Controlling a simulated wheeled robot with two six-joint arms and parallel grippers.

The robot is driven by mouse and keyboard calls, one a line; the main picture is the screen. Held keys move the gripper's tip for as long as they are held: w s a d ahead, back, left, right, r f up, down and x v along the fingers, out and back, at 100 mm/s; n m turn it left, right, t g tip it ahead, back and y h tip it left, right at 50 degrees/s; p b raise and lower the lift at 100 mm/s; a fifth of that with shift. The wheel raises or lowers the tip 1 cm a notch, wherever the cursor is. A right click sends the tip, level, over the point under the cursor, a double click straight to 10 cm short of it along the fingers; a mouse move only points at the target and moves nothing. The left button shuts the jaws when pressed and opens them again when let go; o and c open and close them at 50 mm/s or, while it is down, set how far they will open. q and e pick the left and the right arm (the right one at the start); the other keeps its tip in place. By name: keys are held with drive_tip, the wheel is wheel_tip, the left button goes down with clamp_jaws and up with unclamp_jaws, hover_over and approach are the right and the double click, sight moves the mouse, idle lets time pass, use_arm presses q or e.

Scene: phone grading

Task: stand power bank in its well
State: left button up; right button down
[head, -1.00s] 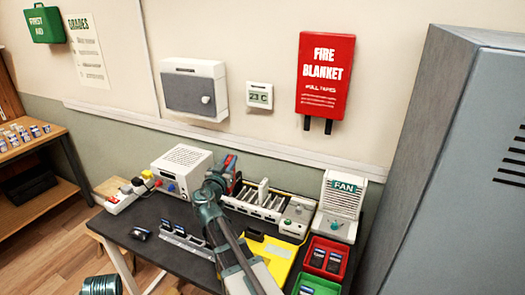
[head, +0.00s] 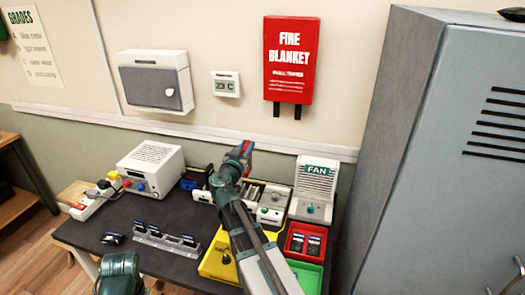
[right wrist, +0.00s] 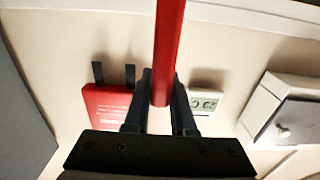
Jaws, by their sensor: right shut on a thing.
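My right gripper (head: 240,158) is shut on a narrow red thing (head: 248,150), which I take to be the power bank. In the right wrist view the red piece (right wrist: 168,50) stands out between the two fingers. My right gripper is over the back of the table, in front of the wall. My left gripper is not in view; only a teal part of my left arm shows at bottom left.
A white fan unit (head: 314,180) stands right of the rack. A red tray (head: 288,246), a green tray and a yellow tray (head: 212,266) lie in front. A white box (head: 150,165) and a grey phone stand (head: 165,243) are left. A tall grey cabinet (head: 400,150) is right.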

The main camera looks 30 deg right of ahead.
sight(251, 168)
drive_tip(key=w+d+f+b, duration=0.1)
drive_tip(key=f+b, duration=0.4)
drive_tip(key=f, duration=0.1)
drive_tip(key=w+d+f+b, duration=0.1)
drive_tip(key=d+f+b, duration=0.1)
drive_tip(key=f+b, duration=0.4)
drive_tip(key=shift+w, duration=0.4)
drive_tip(key=shift+d+f+b, duration=0.1)
drive_tip(key=shift+f+b, duration=0.25)
drive_tip(key=shift+b, duration=0.2)
idle(0.5)
drive_tip(key=shift+f+b, duration=2.1)
drive_tip(key=c, duration=0.7)
unclamp_jaws()
